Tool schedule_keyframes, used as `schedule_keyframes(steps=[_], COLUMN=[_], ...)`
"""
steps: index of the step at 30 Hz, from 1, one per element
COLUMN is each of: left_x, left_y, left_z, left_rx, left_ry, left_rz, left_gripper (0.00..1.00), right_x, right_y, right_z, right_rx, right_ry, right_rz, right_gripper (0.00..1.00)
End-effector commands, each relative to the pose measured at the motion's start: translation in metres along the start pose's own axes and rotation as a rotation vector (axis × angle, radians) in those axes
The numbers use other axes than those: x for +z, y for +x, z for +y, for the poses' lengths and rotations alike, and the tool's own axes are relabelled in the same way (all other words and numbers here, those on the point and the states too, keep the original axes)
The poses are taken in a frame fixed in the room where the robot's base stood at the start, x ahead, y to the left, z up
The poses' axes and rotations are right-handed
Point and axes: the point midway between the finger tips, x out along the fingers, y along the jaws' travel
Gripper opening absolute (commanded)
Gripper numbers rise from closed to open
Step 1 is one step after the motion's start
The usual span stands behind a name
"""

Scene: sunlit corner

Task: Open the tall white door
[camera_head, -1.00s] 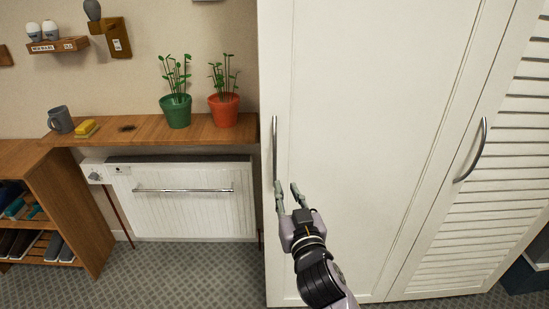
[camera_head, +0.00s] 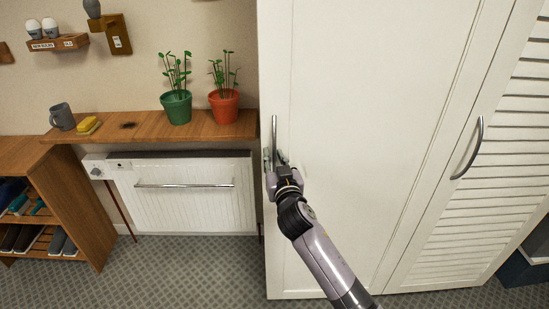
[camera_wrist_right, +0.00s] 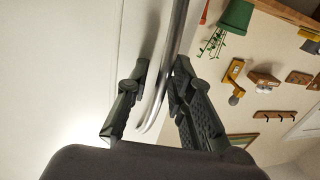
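The tall white door (camera_head: 370,120) stands shut in the head view, with a slim vertical metal handle (camera_head: 274,132) near its left edge. My right gripper (camera_head: 274,157) is at the lower part of this handle, one finger on each side. In the right wrist view the handle bar (camera_wrist_right: 174,50) runs between the two dark fingers (camera_wrist_right: 158,80). The fingers are apart, and a gap shows between the bar and the left finger. Contact with the right finger cannot be told. My left gripper is in neither view.
A louvered door (camera_head: 490,190) with a curved handle (camera_head: 472,150) adjoins on the right. On the left are a white radiator (camera_head: 190,205) with a rail and a wooden shelf (camera_head: 145,130) bearing potted plants, a mug and a sponge. Grey carpet (camera_head: 185,270) lies clear in front.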

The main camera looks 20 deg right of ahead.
Motion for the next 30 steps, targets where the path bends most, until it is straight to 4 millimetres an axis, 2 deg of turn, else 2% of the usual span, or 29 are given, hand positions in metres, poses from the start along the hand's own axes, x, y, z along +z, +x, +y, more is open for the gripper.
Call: schedule_keyframes(steps=[5, 14, 30], left_x=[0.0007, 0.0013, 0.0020], left_y=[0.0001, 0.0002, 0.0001], left_z=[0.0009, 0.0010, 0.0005], left_rx=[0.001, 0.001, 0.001], left_ry=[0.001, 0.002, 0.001], left_rz=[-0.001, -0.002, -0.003], left_gripper=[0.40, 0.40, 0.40], right_x=[-0.0001, -0.0001, -0.0001], right_y=[-0.0002, -0.0004, -0.0004], right_z=[-0.0001, -0.0001, -0.0001], right_rx=[0.000, 0.000, 0.000], right_ry=[0.001, 0.001, 0.001], right_rz=[0.000, 0.000, 0.000], right_gripper=[0.20, 0.00, 0.00])
